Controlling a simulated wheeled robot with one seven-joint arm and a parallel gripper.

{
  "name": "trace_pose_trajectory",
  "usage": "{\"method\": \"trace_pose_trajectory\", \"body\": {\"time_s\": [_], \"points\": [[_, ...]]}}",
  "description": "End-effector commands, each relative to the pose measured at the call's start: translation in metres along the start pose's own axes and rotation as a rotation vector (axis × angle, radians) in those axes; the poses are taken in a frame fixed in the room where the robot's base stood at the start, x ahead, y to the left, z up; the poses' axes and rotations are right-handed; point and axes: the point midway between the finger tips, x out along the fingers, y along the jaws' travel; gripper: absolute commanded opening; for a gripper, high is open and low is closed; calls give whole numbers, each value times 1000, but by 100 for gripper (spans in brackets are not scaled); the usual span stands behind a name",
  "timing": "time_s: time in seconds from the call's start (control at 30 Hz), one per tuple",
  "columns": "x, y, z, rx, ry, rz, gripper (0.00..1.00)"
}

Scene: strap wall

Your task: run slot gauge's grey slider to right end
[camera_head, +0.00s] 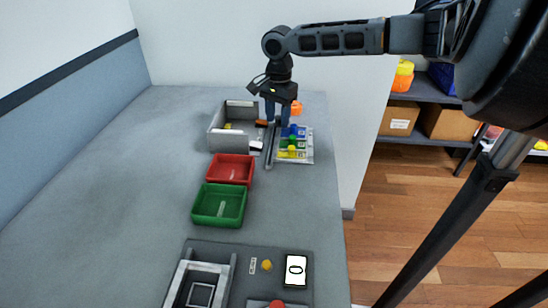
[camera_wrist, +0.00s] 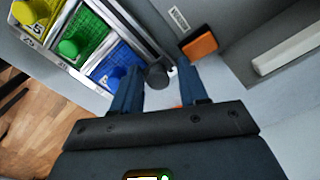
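The board with blue, green and yellow blocks and printed numbers shows in the head view (camera_head: 309,146) and in the wrist view (camera_wrist: 84,59). A narrow rail (camera_head: 269,150) runs along its left side in the head view. In the wrist view a dark grey round knob (camera_wrist: 157,75), which looks like the grey slider, stands by the rail near the blue block. My gripper (camera_wrist: 158,88) has its two blue fingers apart, with the knob between or just beyond their tips. I cannot tell whether they touch it. In the head view my gripper (camera_head: 277,117) hides the knob.
An orange block (camera_wrist: 199,44) lies beside the rail, close to one finger. A grey open box (camera_head: 216,139) stands left of the rail. A red tray (camera_head: 231,160) and a green tray (camera_head: 219,218) stand nearer. The table's left part is clear.

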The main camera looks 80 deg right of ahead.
Motion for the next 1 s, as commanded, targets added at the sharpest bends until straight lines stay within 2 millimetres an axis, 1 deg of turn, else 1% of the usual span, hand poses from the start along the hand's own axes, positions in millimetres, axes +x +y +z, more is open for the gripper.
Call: {"method": "trace_pose_trajectory", "body": {"time_s": [0.03,0.07,0.8,0.9,1.0], "points": [[9,4,2,1,-7,12,43],[8,4,2,2,-7,12,43],[-50,3,1,2,-3,9,43],[-56,3,1,2,-3,9,43],[-57,3,0,2,-3,9,43]]}}
